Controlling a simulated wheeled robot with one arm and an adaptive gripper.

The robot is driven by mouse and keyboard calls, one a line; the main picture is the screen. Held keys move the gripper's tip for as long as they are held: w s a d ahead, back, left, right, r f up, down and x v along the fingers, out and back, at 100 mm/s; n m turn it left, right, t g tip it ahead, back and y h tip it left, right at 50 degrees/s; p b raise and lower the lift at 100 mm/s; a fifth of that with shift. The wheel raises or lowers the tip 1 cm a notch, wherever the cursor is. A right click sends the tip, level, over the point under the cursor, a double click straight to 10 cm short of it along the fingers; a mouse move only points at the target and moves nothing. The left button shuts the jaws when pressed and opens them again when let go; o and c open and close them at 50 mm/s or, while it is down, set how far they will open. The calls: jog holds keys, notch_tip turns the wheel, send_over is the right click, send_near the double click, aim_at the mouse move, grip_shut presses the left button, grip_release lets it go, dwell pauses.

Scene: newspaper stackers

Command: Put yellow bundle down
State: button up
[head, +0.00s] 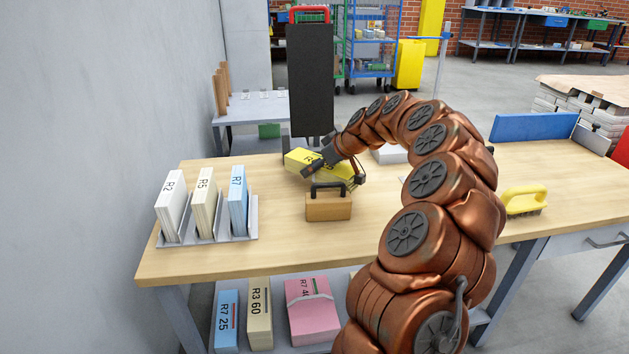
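The yellow bundle (297,157) lies flat at the far middle of the wooden table, low at or on its top. Black print shows on it. My gripper (335,174) is at the bundle, with one dark finger across its near side and another by its right end. The fingers stand apart with the bundle at them. My wrist hides part of the bundle. I cannot tell whether the fingers press on it, or whether the bundle rests fully on the table.
A wooden block with a black handle (328,207) stands just in front of the gripper. A metal rack (249,231) with white, cream and blue bundles stands at left. A yellow-handled brush (525,200) is at right. The table (270,255) is bare at front left.

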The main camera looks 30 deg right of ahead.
aim_at(315, 177)
jog(key=shift+f+b, duration=0.45)
jog(key=shift+f, duration=1.3)
jog(key=shift+f, duration=0.2)
jog(key=o, duration=1.8)
jog(key=shift+c, duration=0.2)
jog(key=shift+r, duration=0.1)
